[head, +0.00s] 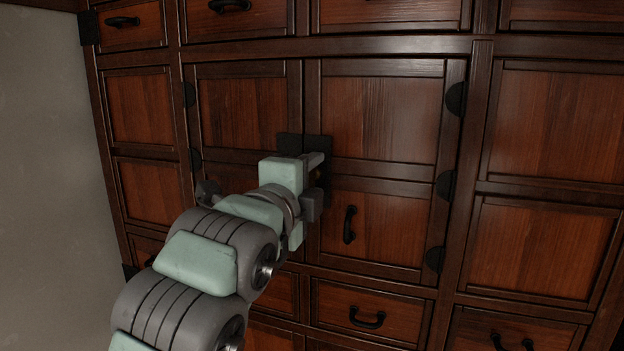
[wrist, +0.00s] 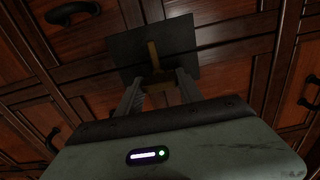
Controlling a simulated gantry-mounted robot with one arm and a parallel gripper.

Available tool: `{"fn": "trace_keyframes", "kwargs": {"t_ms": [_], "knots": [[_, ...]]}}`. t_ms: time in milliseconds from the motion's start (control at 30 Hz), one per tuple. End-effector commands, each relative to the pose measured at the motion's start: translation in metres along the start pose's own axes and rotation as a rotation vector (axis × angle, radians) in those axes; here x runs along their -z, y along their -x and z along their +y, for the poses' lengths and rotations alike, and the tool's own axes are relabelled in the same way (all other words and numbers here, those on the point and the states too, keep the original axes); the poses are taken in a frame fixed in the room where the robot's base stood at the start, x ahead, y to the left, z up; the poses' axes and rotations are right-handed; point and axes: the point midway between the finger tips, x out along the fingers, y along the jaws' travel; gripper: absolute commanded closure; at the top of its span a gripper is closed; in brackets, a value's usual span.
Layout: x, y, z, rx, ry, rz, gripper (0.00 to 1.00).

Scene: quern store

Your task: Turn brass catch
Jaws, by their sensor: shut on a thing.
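The brass catch (wrist: 153,52) is a narrow yellow bar in front of a dark plate (wrist: 181,35) in the wrist view. My gripper (wrist: 160,79) is shut on the catch, with one finger on each side of it. In the head view my gripper (head: 316,182) is at the dark plate where the two middle cabinet doors meet.
The large dark wood cabinet has a left door (head: 240,110) and a right door (head: 380,115) with black hinges. A black vertical handle (head: 349,225) is on the right door, close to my gripper. Drawers with black pulls (head: 367,317) lie above and below. A pale wall (head: 45,180) is at left.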

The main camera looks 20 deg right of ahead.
Motion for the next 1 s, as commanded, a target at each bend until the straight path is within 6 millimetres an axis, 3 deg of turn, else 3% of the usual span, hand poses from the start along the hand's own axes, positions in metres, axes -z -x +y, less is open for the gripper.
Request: {"fn": "trace_keyframes", "kwargs": {"t_ms": [167,200,433,767,1000], "knots": [[0.0,0.0,0.0,-0.001,-0.001,0.001,0.97],[0.0,0.0,0.0,-0.001,-0.001,0.001,0.54],[0.0,0.0,0.0,0.0,0.0,0.0,0.35],[-0.001,0.004,0.0,0.0,0.0,-0.001,0.35],[-0.003,0.038,0.0,0.004,-0.001,-0.004,0.35]]}}
